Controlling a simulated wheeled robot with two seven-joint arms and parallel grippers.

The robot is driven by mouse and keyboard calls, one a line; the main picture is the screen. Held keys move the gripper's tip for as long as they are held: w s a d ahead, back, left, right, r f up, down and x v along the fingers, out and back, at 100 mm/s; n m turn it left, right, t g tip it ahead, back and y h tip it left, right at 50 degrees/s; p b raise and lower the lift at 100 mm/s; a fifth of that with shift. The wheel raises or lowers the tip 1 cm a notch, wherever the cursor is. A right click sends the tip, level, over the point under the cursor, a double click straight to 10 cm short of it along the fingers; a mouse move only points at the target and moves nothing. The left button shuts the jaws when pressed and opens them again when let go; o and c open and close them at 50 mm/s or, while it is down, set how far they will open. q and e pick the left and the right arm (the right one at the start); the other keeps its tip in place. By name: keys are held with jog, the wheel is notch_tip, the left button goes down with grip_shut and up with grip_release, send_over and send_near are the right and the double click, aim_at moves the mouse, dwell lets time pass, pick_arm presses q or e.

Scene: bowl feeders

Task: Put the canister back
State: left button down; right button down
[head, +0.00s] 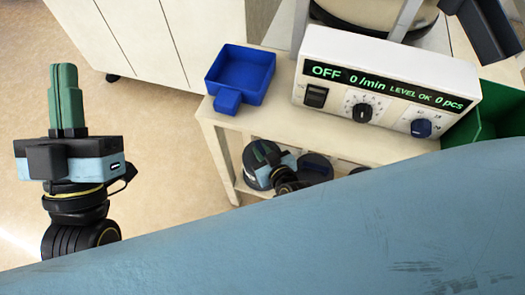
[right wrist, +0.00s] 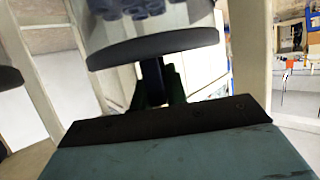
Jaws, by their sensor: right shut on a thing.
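A canister (head: 251,176) with a dark round end is on or just above the lower shelf of the cart, partly covered by my right gripper (head: 266,153). In the right wrist view the canister (right wrist: 150,48) is clear-walled, with a dark disc and blue pieces inside. My right gripper (right wrist: 158,88) is shut on a dark part of it at the disc. I cannot tell whether the canister touches the shelf. My left gripper (head: 66,97) is at the far left, over the floor, its green fingers together and empty.
A second dark-lidded canister (head: 315,167) stands close to the right. Above are a blue tray (head: 238,75) and a control box (head: 385,85) reading OFF. Cart posts (right wrist: 35,75) flank the gripper. A green bin (head: 495,120) is at the right. Open floor lies left.

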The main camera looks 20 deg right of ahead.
jog(key=c, duration=1.4)
grip_release()
jog(key=shift+f, duration=0.1)
pick_arm(q)
jog(key=shift+s+r, duration=0.1)
